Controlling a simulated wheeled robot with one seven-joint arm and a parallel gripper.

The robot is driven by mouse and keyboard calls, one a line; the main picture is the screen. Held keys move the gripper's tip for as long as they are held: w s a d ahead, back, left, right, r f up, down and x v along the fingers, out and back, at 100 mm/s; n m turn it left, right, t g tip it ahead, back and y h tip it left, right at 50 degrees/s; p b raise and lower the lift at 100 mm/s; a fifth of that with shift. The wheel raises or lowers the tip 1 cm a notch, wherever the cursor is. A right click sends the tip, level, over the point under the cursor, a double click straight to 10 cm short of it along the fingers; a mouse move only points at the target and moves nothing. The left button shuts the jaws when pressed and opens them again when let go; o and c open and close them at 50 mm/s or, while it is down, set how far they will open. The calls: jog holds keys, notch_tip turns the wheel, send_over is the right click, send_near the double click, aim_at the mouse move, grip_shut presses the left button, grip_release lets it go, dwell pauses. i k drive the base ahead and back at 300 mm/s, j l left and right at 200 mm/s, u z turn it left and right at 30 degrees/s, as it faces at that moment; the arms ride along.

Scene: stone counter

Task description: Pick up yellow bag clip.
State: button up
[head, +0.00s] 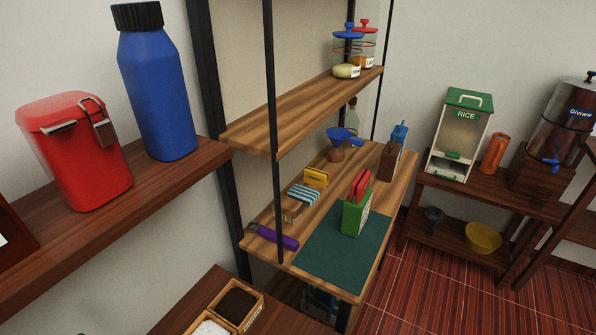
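A small yellow block-like item (316,178) sits on the middle wooden shelf, toward its back left. It is the only small yellow item I see on that shelf. It is too small in the picture for me to tell whether it is the yellow bag clip. My gripper and arm are not in view.
Beside the yellow item lie a blue-and-white striped item (303,195) and a purple-handled tool (273,236). A green box (356,217) holding red items stands on a dark green mat (335,258). A blue funnel (341,137) stands behind. A black post (274,150) rises at the shelf's front.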

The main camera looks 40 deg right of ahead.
aim_at(319, 179)
jog(key=i+l+z, duration=0.1)
jog(key=l, duration=0.25)
jog(key=i+l, duration=0.1)
jog(key=l, duration=0.3)
jog(key=i+l+z, duration=0.15)
jog(key=l, duration=0.2)
jog(key=i+l, duration=0.1)
jog(key=l, duration=0.25)
jog(key=i+l+z, duration=0.15)
jog(key=l, duration=0.2)
jog(key=i+l, duration=0.15)
jog(key=l, duration=0.2)
jog(key=z, duration=0.05)
